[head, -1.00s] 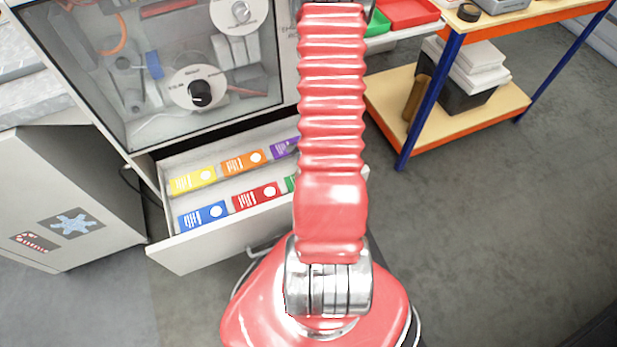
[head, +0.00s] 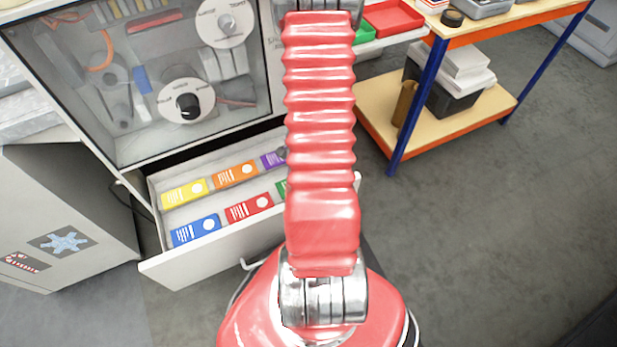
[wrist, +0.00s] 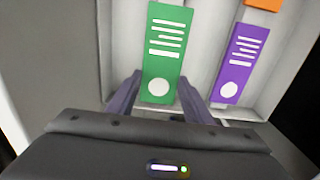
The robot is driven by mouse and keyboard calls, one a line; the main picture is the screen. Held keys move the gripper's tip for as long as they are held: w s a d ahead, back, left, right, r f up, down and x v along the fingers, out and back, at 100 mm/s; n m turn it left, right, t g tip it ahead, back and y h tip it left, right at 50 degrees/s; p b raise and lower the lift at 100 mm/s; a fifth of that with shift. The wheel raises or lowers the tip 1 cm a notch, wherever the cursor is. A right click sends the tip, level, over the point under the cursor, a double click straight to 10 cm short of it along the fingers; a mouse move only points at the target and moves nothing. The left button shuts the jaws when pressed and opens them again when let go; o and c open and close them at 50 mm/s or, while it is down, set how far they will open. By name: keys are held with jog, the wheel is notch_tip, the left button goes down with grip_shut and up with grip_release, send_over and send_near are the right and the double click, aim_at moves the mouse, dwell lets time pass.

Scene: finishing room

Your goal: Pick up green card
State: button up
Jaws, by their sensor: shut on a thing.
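The green card (wrist: 163,50), with white print lines and a white dot, is in the middle of the wrist view. My gripper (wrist: 161,88) is shut on its near end, one dark finger along each long edge. In the head view only a thin strip of the green card (head: 281,188) shows beside my red arm, at the right of the open drawer (head: 215,255). I cannot tell whether it is lifted off the drawer floor. My gripper is hidden in the head view.
A purple card (wrist: 238,62) lies close to the right of the green one. Yellow (head: 184,194), orange (head: 235,175), blue (head: 195,230) and red (head: 249,208) cards also lie in the drawer. A blue-legged workbench (head: 420,95) stands at the right. The grey floor there is clear.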

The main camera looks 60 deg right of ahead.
jog(key=shift+r, duration=3.6)
